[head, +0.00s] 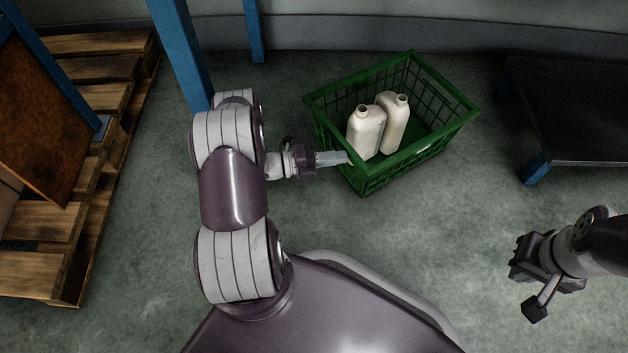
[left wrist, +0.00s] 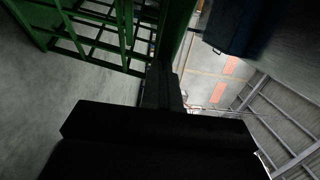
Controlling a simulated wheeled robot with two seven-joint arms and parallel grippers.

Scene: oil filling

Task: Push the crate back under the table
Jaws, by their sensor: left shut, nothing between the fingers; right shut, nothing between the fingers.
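The green crate (head: 425,160) stands on the floor, turned at an angle, with two white bottles (head: 366,132) (head: 395,122) upright inside. My left gripper (head: 343,158) is shut and empty, its tip at the crate's left side, near the rim. Contact is hard to tell. The left wrist view shows the crate's green bars (left wrist: 105,45) close to the dark fingers (left wrist: 163,88). My right gripper (head: 538,278) is shut and empty, low at the right, apart from the crate. A dark table (head: 575,105) with a blue leg (head: 535,168) is at the right.
Blue posts (head: 182,50) (head: 254,32) stand left of the crate. A wooden pallet (head: 45,250) with a rusty brown board (head: 40,125) lies at the far left. A grey wall base (head: 350,30) runs behind. The floor between the crate and the dark table is clear.

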